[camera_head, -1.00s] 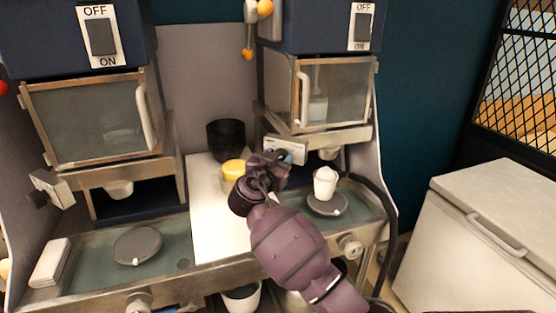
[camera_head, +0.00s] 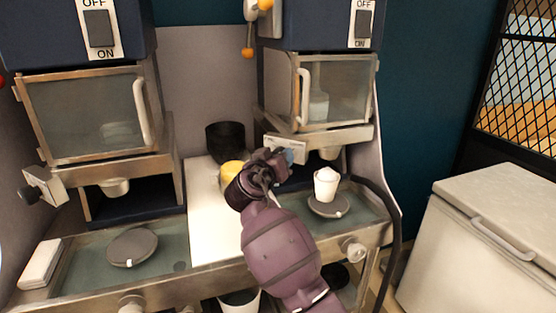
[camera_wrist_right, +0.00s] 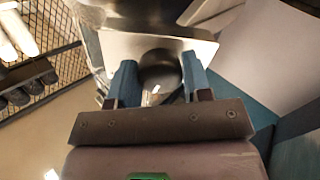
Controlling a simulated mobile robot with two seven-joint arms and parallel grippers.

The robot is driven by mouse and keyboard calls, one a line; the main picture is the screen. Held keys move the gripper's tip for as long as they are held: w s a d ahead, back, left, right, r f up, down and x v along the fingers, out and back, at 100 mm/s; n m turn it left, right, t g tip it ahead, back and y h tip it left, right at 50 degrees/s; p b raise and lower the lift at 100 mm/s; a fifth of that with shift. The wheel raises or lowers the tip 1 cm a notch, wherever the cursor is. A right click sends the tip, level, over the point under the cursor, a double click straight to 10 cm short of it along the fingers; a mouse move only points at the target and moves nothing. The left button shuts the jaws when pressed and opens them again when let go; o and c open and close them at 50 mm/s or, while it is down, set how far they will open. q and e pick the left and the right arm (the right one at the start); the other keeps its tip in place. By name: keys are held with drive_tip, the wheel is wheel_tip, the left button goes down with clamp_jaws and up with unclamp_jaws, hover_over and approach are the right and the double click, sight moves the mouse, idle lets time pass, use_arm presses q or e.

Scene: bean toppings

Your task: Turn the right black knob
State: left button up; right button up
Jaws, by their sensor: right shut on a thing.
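The right machine has a pale plate (camera_head: 285,149) on its front left, where the right black knob sits. In the head view the knob is hidden behind my right gripper (camera_head: 288,157). In the right wrist view the black knob (camera_wrist_right: 159,72) shows between the blue fingers of my right gripper (camera_wrist_right: 160,82), in front of the pale plate (camera_wrist_right: 125,45). The gripper is shut on the knob. The left machine has its own knob (camera_head: 29,195) on a similar plate at the far left. My left gripper is not in view.
A white cup (camera_head: 326,184) with a heaped white filling stands on a round grey plate (camera_head: 328,207) right of my arm. Black stacked bowls (camera_head: 226,140) and a yellow item (camera_head: 231,171) are behind it. A black hose (camera_head: 397,235) curves down at the right, beside a white chest (camera_head: 490,245).

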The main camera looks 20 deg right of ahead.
drive_tip(key=shift+r+n+p, duration=0.1)
drive_tip(key=shift+n+p, duration=0.35)
drive_tip(key=shift+n, duration=0.55)
drive_tip(key=n+p, duration=0.1)
drive_tip(key=n, duration=0.2)
drive_tip(key=shift+p, duration=0.4)
drive_tip(key=n, duration=0.3)
drive_tip(key=shift+g, duration=0.3)
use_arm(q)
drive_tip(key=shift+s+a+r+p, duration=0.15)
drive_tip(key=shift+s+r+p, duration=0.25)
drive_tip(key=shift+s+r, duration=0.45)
use_arm(e)
drive_tip(key=shift+n, duration=1.8)
drive_tip(key=shift+r, duration=0.1)
drive_tip(key=o, duration=0.9)
drive_tip(key=shift+s, duration=0.1)
